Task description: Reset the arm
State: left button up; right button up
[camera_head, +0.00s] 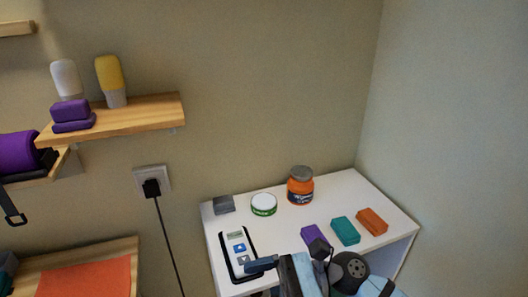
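My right gripper (290,256) is at the bottom of the head view, over the front part of a white cabinet top (285,225). Its two dark fingers are apart, with nothing seen between them. The left finger overlaps the lower end of a white and black device (238,248) with blue buttons. The right finger is in front of a purple block (313,234); I cannot tell whether they touch. Part of my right arm shows below, cut by the lower picture edge. My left gripper is not in view.
On the cabinet also stand a teal block (345,231), an orange block (372,221), an orange jar (300,188), a green-white tin (263,205) and a grey block (224,204). A wooden shelf (150,112) with bottles and a plugged cable (167,240) are left. Walls close the back and right.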

jog(key=w+d+f+n+t+h, duration=0.35)
jog(key=d+f+n+t, duration=0.25)
jog(key=n+t, duration=0.7)
jog(key=w+d+f+n+t+h, duration=0.2)
jog(key=d+f+n+t+h, duration=0.55)
jog(key=n, duration=0.95)
jog(key=s+d+f+m+g+h, duration=0.2)
jog(key=s+d+f+m+g, duration=0.1)
jog(key=s+f+m, duration=0.45)
jog(key=s+d+f+m+g+h, duration=0.25)
jog(key=s+f+m, duration=0.35)
jog(key=f+m, duration=0.3)
pick_arm(q)
notch_tip(320, 180, up, 13)
jog(key=s+a+p, duration=0.1)
jog(key=p, duration=1.4)
jog(key=shift+a+f+m, duration=0.15)
jog(key=shift+f+m, duration=0.05)
jog(key=shift+m, duration=0.1)
pick_arm(e)
notch_tip(320, 180, up, 14)
jog(key=d+n, duration=0.1)
jog(key=shift+w+y, duration=0.4)
jog(key=shift+y, duration=0.05)
